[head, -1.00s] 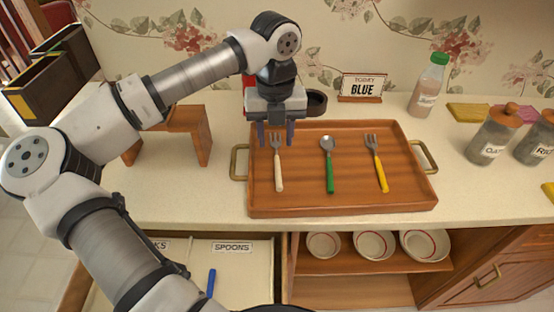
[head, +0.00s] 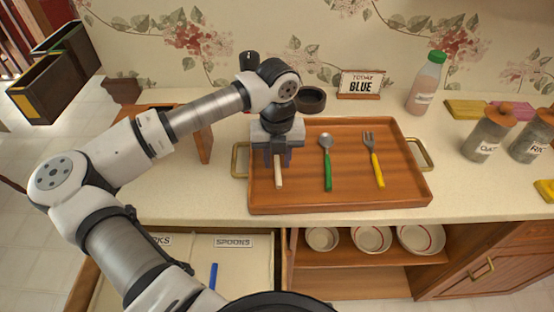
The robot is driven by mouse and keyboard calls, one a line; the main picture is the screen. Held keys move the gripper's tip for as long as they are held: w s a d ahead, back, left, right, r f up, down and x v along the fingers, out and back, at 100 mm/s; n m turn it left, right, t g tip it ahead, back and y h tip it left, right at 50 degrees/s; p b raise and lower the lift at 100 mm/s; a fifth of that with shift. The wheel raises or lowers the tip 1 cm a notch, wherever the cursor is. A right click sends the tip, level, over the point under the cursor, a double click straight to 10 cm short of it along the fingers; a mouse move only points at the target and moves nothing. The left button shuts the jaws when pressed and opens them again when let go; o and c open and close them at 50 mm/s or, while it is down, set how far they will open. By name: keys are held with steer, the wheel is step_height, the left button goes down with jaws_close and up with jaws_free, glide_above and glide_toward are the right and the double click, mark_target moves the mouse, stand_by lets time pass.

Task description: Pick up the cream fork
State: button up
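The cream fork (head: 279,177) lies at the left of the wooden tray (head: 330,198), on the counter. Only its cream handle shows; my gripper hides its metal head. My gripper (head: 278,160) points down over the fork's upper part, with a finger on each side of it. The fingers look apart, and whether they touch the fork cannot be told. A green-handled spoon (head: 327,172) lies in the middle of the tray. A yellow-handled fork (head: 376,168) lies at its right.
Below, an open drawer (head: 250,265) labelled "SPOONS" holds a blue-handled piece (head: 213,276). Bowls (head: 371,240) sit on a shelf.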

jaws_close()
steer(key=shift+r, duration=0.15)
